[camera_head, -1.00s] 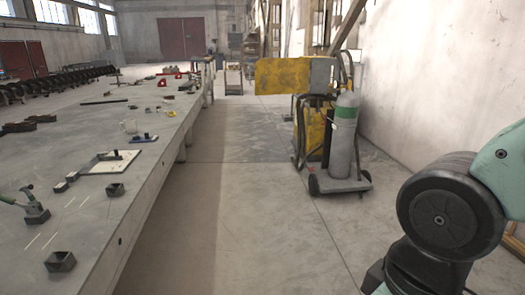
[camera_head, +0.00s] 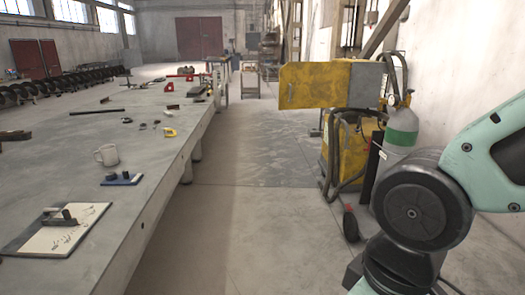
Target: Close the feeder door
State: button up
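The feeder door (camera_head: 314,86) is a yellow, worn panel on the welding machine ahead, right of centre. It stands swung out to the left, so it looks open. It joins a grey box (camera_head: 364,84), the feeder's body, on top of the yellow welding machine (camera_head: 345,150). Dark hoses hang round the machine. My arm's links show at the right edge, in front of the gas bottle's lower part. My gripper is outside the picture.
A gas bottle (camera_head: 402,128) with a green band stands beside the machine. A long grey workbench (camera_head: 150,187) fills the left, with a mug (camera_head: 106,155), a white board (camera_head: 52,229) and several tools. The floor aisle (camera_head: 240,220) between bench and machine is clear.

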aim_at(304, 84)
jog(key=i+j+z, duration=0.1)
jog(key=i, duration=0.4)
jog(key=i+j+z, duration=0.1)
jog(key=i, duration=0.35)
jog(key=i+j+z, duration=0.1)
jog(key=i, duration=0.4)
jog(key=i+j+z, duration=0.1)
jog(key=i+j, duration=0.2)
jog(key=i, duration=0.15)
